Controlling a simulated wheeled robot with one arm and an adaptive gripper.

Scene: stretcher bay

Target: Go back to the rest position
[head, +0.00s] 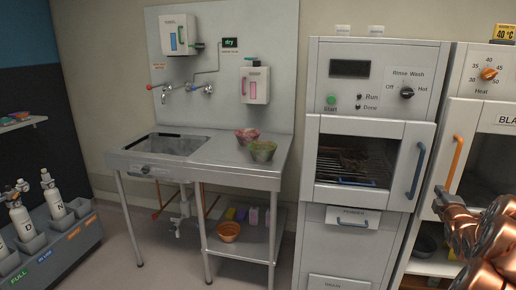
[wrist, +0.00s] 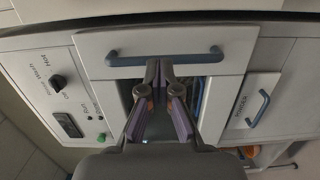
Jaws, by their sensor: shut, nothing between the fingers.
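My gripper (wrist: 165,72) is shut and empty in the wrist view. Its fingertips meet in front of the washer's door, near the blue door handle (wrist: 164,53), and I cannot tell whether they touch it.
A steel sink unit (head: 215,165) holds a pink bowl (head: 247,136) and a green bowl (head: 262,151). An orange bowl (head: 229,231) is on its lower shelf. A heating cabinet (head: 460,145) stands close right of the washer. Bottles (head: 52,194) stand in a rack at left. Floor shows before the sink.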

